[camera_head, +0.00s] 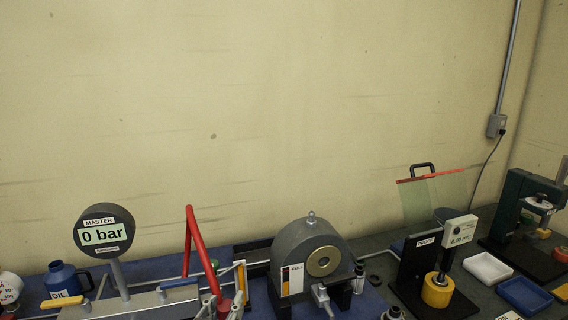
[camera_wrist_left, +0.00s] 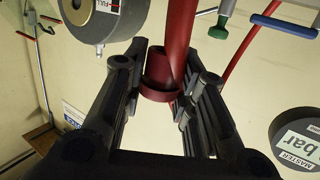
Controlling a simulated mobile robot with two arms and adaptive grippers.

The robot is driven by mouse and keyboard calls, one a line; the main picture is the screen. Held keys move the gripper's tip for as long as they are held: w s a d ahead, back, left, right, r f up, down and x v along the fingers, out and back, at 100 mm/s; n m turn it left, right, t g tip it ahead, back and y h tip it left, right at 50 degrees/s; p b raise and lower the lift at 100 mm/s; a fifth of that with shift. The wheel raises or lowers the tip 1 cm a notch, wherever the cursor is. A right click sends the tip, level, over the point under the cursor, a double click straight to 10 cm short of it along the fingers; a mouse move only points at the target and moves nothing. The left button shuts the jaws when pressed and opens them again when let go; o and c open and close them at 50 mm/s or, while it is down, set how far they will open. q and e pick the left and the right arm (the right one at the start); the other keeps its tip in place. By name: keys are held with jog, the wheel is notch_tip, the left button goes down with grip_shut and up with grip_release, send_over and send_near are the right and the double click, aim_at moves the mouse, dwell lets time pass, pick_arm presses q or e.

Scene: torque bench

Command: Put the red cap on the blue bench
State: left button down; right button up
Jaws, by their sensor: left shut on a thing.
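My left gripper (camera_wrist_left: 168,60) is seen from its own wrist camera, with its two dark fingers on either side of a red cylindrical piece with a wider rim, which looks like the red cap (camera_wrist_left: 158,92). It is shut on this piece. A thick red bar runs right beside or behind the cap there, so their edges are hard to part. In the head view I cannot make out the left gripper or the cap clearly. The blue bench (camera_head: 368,303) shows along the lower left and middle. My right gripper is not in view.
On the bench stand a red lever (camera_head: 196,245), a MASTER gauge (camera_head: 104,232) reading 0 bar, a blue oil can (camera_head: 64,280) and a grey drum-shaped device (camera_head: 300,250). A black stand with a yellow cylinder (camera_head: 437,290), a white tray (camera_head: 488,268) and a blue tray (camera_head: 525,294) are at right.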

pick_arm(q)
jog(key=s+a+f+n+y+b, duration=0.1)
jog(key=s+a+f+n+y, duration=0.1)
jog(key=s+a+f, duration=0.3)
jog(key=s+a+y, duration=0.1)
jog(key=s+a, duration=0.1)
jog(key=a, duration=0.1)
jog(key=shift+d, duration=0.1)
jog(key=d+r+m+g+h, duration=0.2)
jog(key=d+m+g+h, duration=0.6)
jog(key=d+m+h, duration=0.4)
jog(key=shift+d+g+h, duration=0.3)
jog(key=shift+d+h, duration=0.9)
jog(key=shift+d, duration=1.2)
